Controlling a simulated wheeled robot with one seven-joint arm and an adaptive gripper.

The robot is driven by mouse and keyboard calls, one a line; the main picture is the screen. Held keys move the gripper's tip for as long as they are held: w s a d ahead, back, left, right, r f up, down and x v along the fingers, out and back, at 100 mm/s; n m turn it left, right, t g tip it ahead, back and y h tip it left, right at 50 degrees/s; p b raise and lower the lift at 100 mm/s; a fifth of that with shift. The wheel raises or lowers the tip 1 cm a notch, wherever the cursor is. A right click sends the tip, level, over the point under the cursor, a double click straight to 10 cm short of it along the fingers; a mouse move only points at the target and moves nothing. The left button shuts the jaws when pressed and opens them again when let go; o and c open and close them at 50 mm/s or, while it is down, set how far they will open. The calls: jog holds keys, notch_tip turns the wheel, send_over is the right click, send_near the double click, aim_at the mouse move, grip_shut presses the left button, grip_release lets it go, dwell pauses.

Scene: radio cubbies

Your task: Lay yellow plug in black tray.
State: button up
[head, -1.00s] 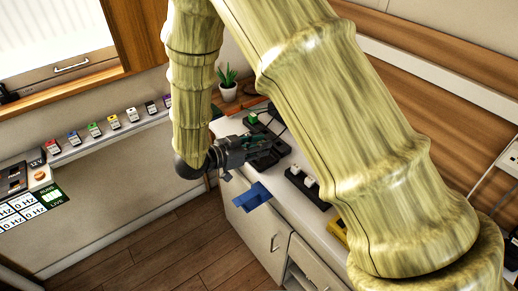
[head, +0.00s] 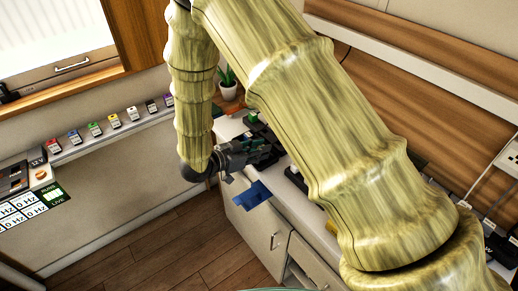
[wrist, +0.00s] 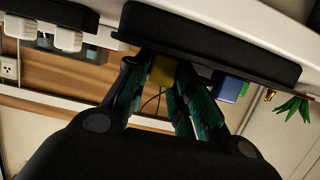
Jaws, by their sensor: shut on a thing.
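My gripper (head: 262,150) is over the counter beside the window wall, close to dark items there. In the wrist view its teal-patterned fingers (wrist: 166,80) are closed on a yellow block, the yellow plug (wrist: 162,71), of which only a small part shows. A long black tray-like shape (wrist: 215,45) fills the top of the wrist view, just beyond the fingertips; I cannot tell whether the plug touches it. In the head view the plug is hidden by the gripper.
A blue tray (head: 252,194) juts out at the counter's front edge, below my gripper. A potted plant (head: 227,80) stands at the back. White plugs (wrist: 68,38) show in the wrist view. Coloured labelled items line the wall ledge (head: 110,128).

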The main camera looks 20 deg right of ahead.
jog(key=o, duration=1)
jog(key=shift+c, duration=0.2)
jog(key=b+v, duration=0.1)
jog(key=v, duration=1.1)
jog(key=shift+r, duration=0.2)
